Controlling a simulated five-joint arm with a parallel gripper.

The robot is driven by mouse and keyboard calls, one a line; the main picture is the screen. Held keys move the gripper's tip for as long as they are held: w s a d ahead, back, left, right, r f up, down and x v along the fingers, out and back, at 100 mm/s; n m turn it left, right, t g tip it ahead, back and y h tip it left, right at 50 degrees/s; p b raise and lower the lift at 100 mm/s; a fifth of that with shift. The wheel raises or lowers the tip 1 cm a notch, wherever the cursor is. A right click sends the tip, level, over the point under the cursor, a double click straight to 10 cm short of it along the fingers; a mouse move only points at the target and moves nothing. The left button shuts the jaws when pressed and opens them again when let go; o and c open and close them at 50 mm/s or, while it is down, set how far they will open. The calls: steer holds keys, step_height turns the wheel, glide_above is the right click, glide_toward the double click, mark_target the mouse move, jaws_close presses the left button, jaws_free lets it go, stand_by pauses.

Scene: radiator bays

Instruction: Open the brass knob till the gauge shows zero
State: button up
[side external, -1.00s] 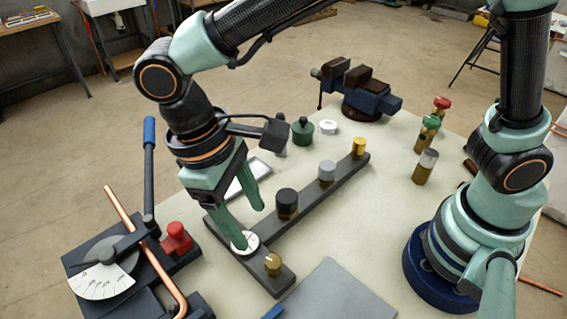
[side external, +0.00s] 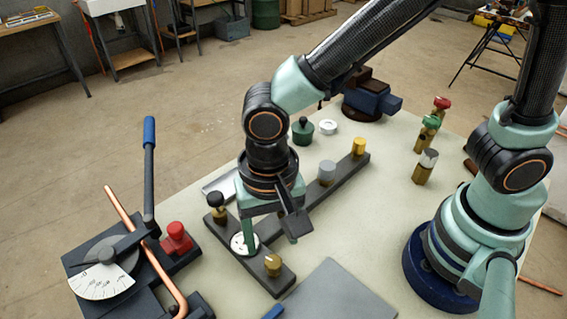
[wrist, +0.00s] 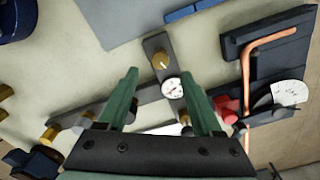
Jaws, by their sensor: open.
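A small brass knob (side external: 272,263) stands on the near end of a dark manifold bar; it also shows in the wrist view (wrist: 161,61). The round white gauge (side external: 243,242) lies on the bar beside it and also shows in the wrist view (wrist: 172,88). Its needle is too small to read. My gripper (wrist: 160,75) points down over the bar, fingers apart and empty. In the wrist view the knob and gauge lie between the fingertips.
The bar also carries a black knob (side external: 217,203), a grey knob (side external: 326,172) and a yellow knob (side external: 359,146). A pipe bender (side external: 110,262) with a copper pipe stands at left by a red knob (side external: 176,238). A grey plate (side external: 340,290) lies at the front.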

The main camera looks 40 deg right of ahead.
mark_target(273, 261)
step_height(273, 261, down, 6)
steer(key=shift+f, duration=0.25)
jaws_close()
